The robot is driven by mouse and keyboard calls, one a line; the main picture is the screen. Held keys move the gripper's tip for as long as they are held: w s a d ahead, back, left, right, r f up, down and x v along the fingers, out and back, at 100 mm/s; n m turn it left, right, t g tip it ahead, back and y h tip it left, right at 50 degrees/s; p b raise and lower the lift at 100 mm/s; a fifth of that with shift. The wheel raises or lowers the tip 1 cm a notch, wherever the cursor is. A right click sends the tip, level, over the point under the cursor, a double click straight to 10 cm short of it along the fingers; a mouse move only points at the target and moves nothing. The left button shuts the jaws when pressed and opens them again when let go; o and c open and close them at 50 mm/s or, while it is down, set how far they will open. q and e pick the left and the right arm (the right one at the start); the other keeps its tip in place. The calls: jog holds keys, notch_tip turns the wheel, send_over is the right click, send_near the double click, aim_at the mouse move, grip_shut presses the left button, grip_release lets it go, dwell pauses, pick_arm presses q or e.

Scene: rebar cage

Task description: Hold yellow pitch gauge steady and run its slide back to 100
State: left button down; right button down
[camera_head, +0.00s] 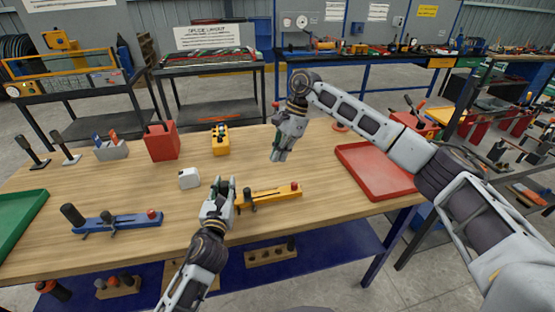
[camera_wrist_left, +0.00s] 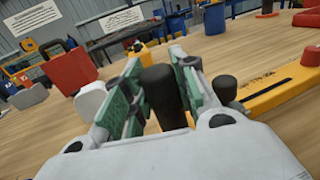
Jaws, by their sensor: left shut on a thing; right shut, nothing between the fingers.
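The yellow pitch gauge (camera_head: 272,195) lies on the wooden bench, with a red knob (camera_head: 294,186) at its right end. My left gripper (camera_head: 222,192) is at its left end, shut on an upright black handle (camera_wrist_left: 162,92). In the left wrist view the yellow bar (camera_wrist_left: 270,95) runs off to the right, with a dark slot and small markings too blurred to read. A shorter dark knob (camera_wrist_left: 224,90) stands close beside the gripper's right finger. My right gripper (camera_head: 279,154) is shut and empty, pointing down above the bench behind the gauge.
A blue gauge (camera_head: 115,222) lies at the left. A white block (camera_head: 189,178), a yellow box (camera_head: 220,140) and a red holder (camera_head: 161,141) stand behind my left gripper. A red tray (camera_head: 374,171) is at the right, a green tray (camera_head: 18,222) at far left.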

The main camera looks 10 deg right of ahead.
dwell(0.3)
pick_arm(q)
jog(key=c, duration=1.1)
grip_release()
jog(key=shift+o, duration=0.2)
jog(key=shift+s, duration=0.15)
jog(key=shift+v, duration=5.9)
jog(key=shift+f, duration=0.1)
